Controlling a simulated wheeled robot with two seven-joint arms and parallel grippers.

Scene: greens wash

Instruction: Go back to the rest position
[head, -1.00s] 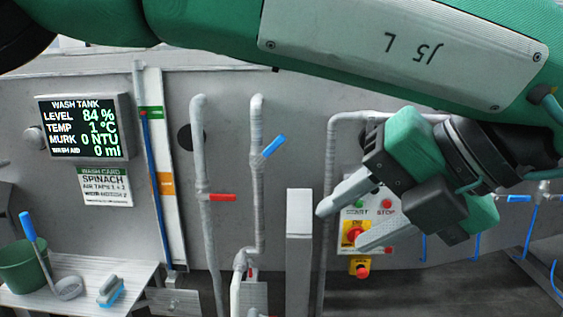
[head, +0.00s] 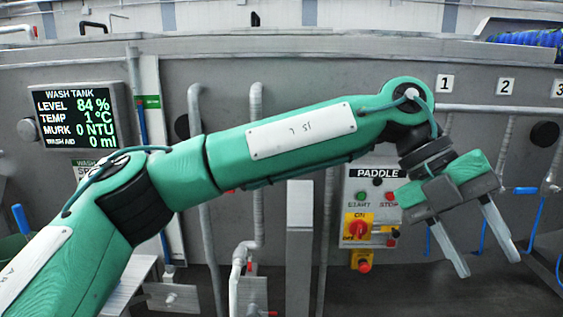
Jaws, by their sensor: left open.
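My left gripper (head: 488,248) is at the right of the head view, at the end of my green left arm. Its two grey fingers point down and stand apart with nothing between them. It is in front of the wash tank's wall, just right of the paddle control panel (head: 352,184). The arm stretches from the lower left across the view and hides parts of the pipes and the wash card. My right gripper is not in view.
The wash tank display (head: 78,116) at the left reads level 84 %, 1 °C, 0 NTU and 0 ml. Grey pipes run down the wall behind my arm. A rotary switch (head: 357,229) sits on the panel. Blue-handled taps (head: 524,190) are at the right, close to my gripper.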

